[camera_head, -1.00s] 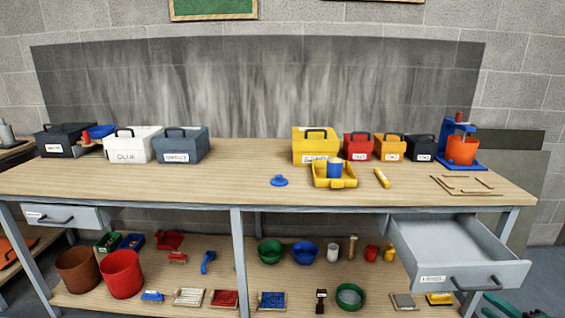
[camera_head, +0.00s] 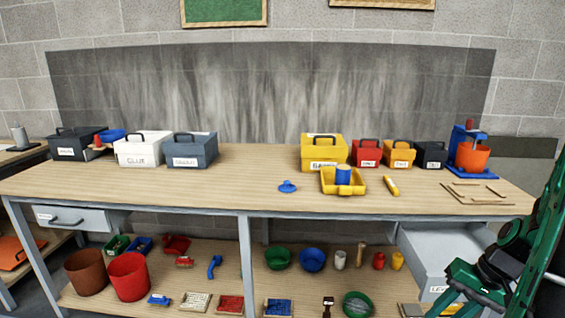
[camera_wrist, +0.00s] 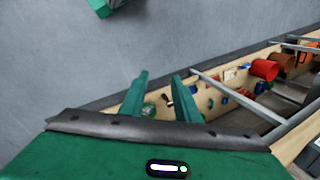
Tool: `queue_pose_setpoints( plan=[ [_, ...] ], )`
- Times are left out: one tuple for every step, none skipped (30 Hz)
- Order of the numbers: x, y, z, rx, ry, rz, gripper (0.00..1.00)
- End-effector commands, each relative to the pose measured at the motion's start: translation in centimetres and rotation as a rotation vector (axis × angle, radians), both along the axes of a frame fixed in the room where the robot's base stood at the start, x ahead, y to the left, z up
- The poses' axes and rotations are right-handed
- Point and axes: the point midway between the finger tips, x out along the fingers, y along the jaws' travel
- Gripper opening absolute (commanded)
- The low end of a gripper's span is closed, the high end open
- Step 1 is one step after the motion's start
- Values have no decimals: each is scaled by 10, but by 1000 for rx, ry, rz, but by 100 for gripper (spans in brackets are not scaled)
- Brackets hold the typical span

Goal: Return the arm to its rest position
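My gripper (camera_head: 455,290) and green arm are at the lower right of the head view, in front of the bench's open right drawer (camera_head: 424,262). In the wrist view, the two green fingers of my gripper (camera_wrist: 158,85) are apart with nothing held between them. They point out over the grey floor (camera_wrist: 190,40), and the bench's lower shelf (camera_wrist: 203,101) lies beyond them. The arm hides part of the drawer and the bench's right end.
Buckets and bowls stand on the lower shelf.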

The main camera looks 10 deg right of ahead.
Motion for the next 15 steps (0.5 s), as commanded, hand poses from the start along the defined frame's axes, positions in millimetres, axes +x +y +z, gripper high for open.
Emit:
queue_pose_setpoints(
  plan=[
    [-2,7,11,-34,20,30,29],
    [-4,10,16,-51,36,40,29],
    [-8,14,23,-74,55,54,29],
    [-10,17,29,-91,67,63,29],
    [-13,20,35,-108,80,72,29],
    [-17,23,42,-130,95,81,29],
    [-20,26,48,-146,106,87,29],
    [-23,29,54,-162,115,93,29],
    [-27,33,61,-182,126,99,29],
    [-30,36,67,-196,134,102,29],
    [-34,39,73,-210,139,104,29],
    [-38,43,80,-229,147,108,29],
    [-42,46,85,-240,152,109,29],
    [-46,48,90,-251,155,110,29],
    [-51,52,97,-264,159,110,29]
  ],
)
